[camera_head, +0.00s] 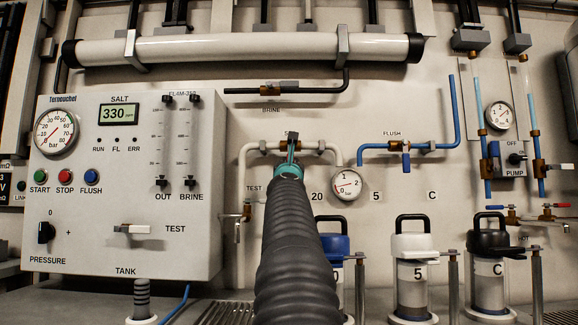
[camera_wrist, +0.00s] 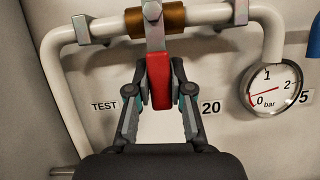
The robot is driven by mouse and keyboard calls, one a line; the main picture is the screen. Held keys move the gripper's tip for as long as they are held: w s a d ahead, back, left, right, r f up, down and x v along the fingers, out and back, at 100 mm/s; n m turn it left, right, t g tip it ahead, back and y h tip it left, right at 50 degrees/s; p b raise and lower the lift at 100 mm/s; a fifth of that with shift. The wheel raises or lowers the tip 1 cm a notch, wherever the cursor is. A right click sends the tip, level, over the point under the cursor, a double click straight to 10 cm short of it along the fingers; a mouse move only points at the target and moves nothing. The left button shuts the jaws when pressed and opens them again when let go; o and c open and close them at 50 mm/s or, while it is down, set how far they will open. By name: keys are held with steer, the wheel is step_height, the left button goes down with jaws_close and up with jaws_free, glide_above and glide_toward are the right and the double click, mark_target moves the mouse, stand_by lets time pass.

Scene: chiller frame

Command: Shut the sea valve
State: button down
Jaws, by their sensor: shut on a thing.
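The sea valve has a brass body (camera_wrist: 172,16) on a white horizontal pipe (camera_wrist: 215,14). Its grey stem carries a red lever (camera_wrist: 159,82), which points down in the wrist view, crosswise to the pipe. My gripper (camera_wrist: 160,90) has one finger on each side of the red lever and is shut on it. In the head view my gripper (camera_head: 290,150) reaches the valve from below and hides the lever and most of the valve's label, of which only an "S" shows.
A pressure gauge (camera_head: 346,184) hangs right of the valve, near zero to one. The flush valve (camera_head: 406,158) with a blue lever is further right. The control panel (camera_head: 122,185) stands left. Canisters (camera_head: 411,270) stand below. A brine pipe (camera_head: 285,90) runs above.

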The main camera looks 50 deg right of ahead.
steer(key=shift+w+a, duration=0.15)
steer(key=shift+a, duration=0.05)
steer(key=c, duration=1)
jaws_free()
steer(key=shift+w+a, duration=0.15)
steer(key=shift+c, duration=0.2)
steer(key=shift+s, duration=0.25)
steer(key=shift+s+f, duration=0.1)
steer(key=s+a, duration=0.9)
steer(key=a, duration=0.2)
steer(key=shift+f, duration=0.45)
